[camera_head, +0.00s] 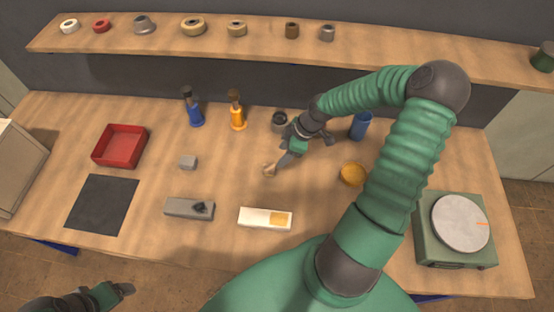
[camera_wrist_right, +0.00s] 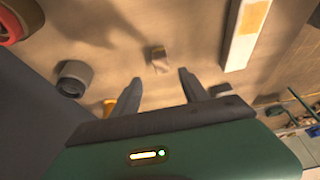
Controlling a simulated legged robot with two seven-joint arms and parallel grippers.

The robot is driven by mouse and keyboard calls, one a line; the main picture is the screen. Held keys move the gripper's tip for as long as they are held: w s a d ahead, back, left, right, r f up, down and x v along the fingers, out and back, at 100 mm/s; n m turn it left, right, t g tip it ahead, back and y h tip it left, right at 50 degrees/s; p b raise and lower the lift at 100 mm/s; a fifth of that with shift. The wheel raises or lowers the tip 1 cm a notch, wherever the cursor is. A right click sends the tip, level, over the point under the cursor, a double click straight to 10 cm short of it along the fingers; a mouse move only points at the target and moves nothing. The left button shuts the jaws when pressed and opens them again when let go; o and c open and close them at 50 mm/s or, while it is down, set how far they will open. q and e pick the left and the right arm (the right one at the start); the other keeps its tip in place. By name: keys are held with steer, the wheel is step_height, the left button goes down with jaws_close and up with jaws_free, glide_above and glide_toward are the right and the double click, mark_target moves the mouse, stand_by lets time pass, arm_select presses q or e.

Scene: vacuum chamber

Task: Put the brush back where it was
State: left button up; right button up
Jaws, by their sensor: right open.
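A small brown and pale piece (camera_head: 269,170), which may be the brush, is on the wooden table just past my right gripper (camera_head: 281,161). In the right wrist view, this piece (camera_wrist_right: 160,60) shows ahead of the gap between the two spread fingers of my right gripper (camera_wrist_right: 159,88). The fingers are open, with nothing between them, and the piece looks apart from them. Its shape is too small to name for certain. My left gripper (camera_head: 115,289) is at the lower left, beside the table's front edge; its jaw opening is unclear.
Blue (camera_head: 195,117) and orange (camera_head: 237,120) items, a dark cup (camera_head: 279,119) and blue cup (camera_head: 360,126) stand behind. A red tray (camera_head: 121,140) is left, a green turntable device (camera_head: 450,250) right.

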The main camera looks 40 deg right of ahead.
steer(key=s+a+r+m+h, duration=0.1)
steer(key=s+a+r+m, duration=0.1)
steer(key=a, duration=0.5)
steer(key=s+a+r+m+h, duration=0.1)
steer(key=a+r+m, duration=0.2)
steer(key=a, duration=0.4)
steer(key=s+a+r+m, duration=0.2)
steer(key=a+r, duration=0.3)
steer(key=a, duration=0.2)
steer(key=shift+s+m+g+h, duration=0.3)
steer(key=shift+m+g+h, duration=0.1)
steer(key=shift+d, duration=0.25)
